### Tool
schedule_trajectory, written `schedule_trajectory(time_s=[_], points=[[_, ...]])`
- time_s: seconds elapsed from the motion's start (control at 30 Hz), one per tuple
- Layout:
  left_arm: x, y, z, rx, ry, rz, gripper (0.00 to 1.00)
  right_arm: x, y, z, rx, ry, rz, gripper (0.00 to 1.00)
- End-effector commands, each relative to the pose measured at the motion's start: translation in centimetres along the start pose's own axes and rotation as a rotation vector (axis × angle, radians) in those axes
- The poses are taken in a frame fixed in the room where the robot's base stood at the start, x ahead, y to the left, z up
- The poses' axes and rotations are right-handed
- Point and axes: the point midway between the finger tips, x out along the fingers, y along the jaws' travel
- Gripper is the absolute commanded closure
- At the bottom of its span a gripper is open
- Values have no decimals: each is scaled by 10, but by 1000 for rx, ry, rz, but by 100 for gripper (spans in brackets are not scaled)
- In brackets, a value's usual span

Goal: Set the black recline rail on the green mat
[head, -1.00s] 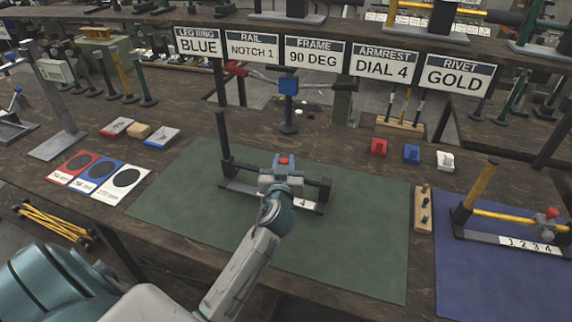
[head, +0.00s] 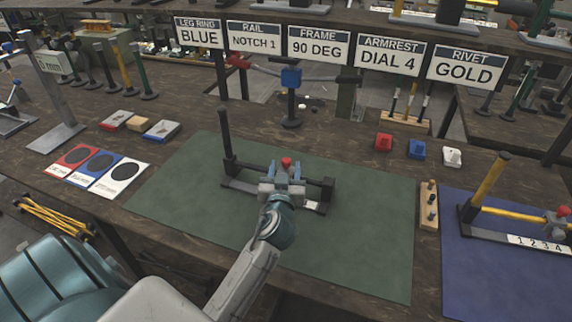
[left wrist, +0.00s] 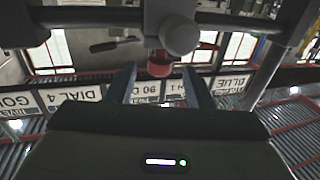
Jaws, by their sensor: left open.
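The black recline rail (head: 240,184) rests on the green mat (head: 365,240), with a tall black post at its left end, a crossbar, and a red knob (head: 286,161) near its middle. A small white label shows at its right front. My left gripper (head: 282,175) is at the near side of the rail, in front of the knob, with its fingers apart. In the left wrist view the red knob (left wrist: 160,66) and grey clamp show just beyond the two blue fingers, with nothing between the fingertips. The gripper hides part of the rail. My right gripper is not in view.
A blue mat (head: 490,280) with a yellow-barred rail (head: 500,215) lies to the right. A wooden pin block (head: 428,205) stands between the mats. Red, blue and white cards (head: 97,172) lie left. A blue-headed stand (head: 291,95) is behind the mat.

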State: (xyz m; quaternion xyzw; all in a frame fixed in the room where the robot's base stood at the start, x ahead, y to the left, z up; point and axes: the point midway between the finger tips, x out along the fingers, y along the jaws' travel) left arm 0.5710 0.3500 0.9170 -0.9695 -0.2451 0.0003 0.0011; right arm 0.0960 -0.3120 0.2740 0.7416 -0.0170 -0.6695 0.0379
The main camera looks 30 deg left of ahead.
Motion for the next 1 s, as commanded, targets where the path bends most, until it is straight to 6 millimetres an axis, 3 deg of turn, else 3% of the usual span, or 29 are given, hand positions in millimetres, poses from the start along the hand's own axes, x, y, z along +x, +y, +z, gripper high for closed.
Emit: schedule_trajectory(time_s=[0.2, 0.4, 0.6, 1.0], points=[[-50, 0, 4, -4, -2, 0, 53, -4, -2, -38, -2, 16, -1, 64], [-80, 0, 2, -2, -1, 0, 53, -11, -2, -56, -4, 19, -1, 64], [-90, 0, 0, 1, 0, -1, 53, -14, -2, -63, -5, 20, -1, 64], [-90, 0, 0, 1, 1, 0, 53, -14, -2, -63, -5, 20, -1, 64]])
